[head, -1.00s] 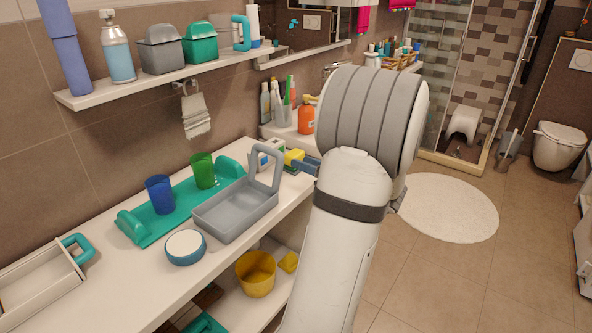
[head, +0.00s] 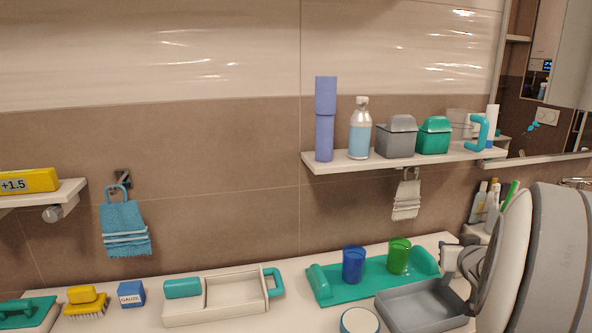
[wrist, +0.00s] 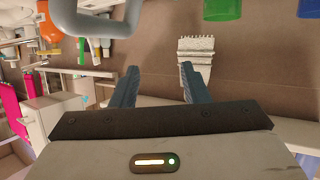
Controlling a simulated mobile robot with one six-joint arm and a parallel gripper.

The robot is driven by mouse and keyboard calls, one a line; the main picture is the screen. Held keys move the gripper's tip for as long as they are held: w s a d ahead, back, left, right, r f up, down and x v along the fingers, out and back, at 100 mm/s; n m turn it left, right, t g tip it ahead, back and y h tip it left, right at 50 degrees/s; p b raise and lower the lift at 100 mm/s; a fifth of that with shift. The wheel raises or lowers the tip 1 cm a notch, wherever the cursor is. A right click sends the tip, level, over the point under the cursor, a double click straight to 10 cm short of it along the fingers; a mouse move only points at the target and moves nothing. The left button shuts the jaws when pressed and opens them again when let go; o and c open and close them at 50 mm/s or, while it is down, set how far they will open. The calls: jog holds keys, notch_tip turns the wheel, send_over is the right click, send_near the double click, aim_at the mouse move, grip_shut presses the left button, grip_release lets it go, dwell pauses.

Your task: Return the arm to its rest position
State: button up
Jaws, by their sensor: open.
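My gripper (wrist: 160,85) shows in the wrist view with its two blue-grey fingers spread apart and nothing between them. In the head view my arm fills the lower right corner, and the gripper's fingers are hidden there. The grey tray (head: 425,305) sits on the counter just left of my arm. In the wrist view a grey handle (wrist: 95,28) shows at the upper left, near the fingers but apart from them.
A teal tray (head: 335,288) holds a blue cup (head: 353,265) and a green cup (head: 399,255). A white caddy (head: 225,297) and a yellow brush (head: 87,300) stand farther left. The wall shelf (head: 330,163) holds several items. A grey towel (head: 406,198) hangs below it.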

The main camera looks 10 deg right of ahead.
jog(key=s+a+n+g+y+p, duration=0.1)
jog(key=s+a+g, duration=0.2)
jog(key=a, duration=0.7)
jog(key=s+a+f+n+g+y+p, duration=0.1)
jog(key=s+a+g+y, duration=0.1)
jog(key=s+a, duration=0.6)
jog(key=s+a+f+n+g+y+p, duration=0.1)
jog(key=s+a+g, duration=0.4)
jog(key=a, duration=0.8)
jog(key=shift+s+a+n+y+p, duration=0.15)
jog(key=shift+s+n+y+p, duration=0.3)
jog(key=shift+s+y, duration=0.3)
jog(key=shift+f, duration=0.1)
jog(key=shift+c, duration=0.4)
